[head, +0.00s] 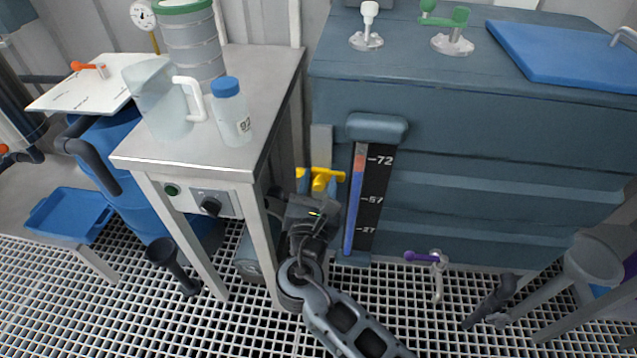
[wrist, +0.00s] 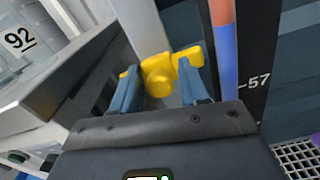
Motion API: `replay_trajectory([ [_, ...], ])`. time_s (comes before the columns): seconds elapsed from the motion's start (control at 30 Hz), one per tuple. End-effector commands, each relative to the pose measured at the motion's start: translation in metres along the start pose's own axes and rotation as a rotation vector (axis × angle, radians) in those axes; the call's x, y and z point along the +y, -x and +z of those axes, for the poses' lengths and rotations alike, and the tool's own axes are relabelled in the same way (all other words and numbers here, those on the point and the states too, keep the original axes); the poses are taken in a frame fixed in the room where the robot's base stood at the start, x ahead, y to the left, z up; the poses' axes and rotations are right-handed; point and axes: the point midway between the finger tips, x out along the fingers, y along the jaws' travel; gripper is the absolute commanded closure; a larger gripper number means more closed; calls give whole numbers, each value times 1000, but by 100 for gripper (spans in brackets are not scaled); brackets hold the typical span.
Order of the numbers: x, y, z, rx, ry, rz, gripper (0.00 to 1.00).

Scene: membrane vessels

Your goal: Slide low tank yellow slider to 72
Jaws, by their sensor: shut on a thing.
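The yellow slider (head: 322,178) sits beside the level gauge on the blue-grey low tank (head: 480,150). My gripper (head: 318,184) is shut on the yellow slider, and its blue fingers flank the slider's knob (wrist: 158,76) in the wrist view. The black scale (head: 375,200) carries the marks 72, 57 and 27. The slider stands between the 72 and 57 marks in the head view. The gauge tube (head: 354,200) is blue below and red near the top. The slider's rail is partly hidden by my gripper.
A steel table (head: 262,90) stands close on the left, with a jug (head: 158,100) and a blue-capped bottle (head: 232,112). A purple-handled valve (head: 428,258) is at the lower right. A blue bracket (head: 377,127) caps the gauge.

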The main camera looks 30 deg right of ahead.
Motion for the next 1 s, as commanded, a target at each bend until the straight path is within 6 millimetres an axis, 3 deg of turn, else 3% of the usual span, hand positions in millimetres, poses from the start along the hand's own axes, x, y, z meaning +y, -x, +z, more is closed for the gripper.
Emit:
replay_trajectory([
  [0.03, 4, 0, 19, -1, -5, 0, 100],
  [0.2, 8, 0, 39, 0, -5, 0, 100],
  [0.73, 10, 0, 48, -5, -6, 1, 100],
  [0.77, 10, 0, 48, -6, -6, 1, 55],
  [0.87, 10, 0, 48, -6, -5, 1, 46],
  [1.0, 10, 0, 47, -3, -3, 0, 46],
])
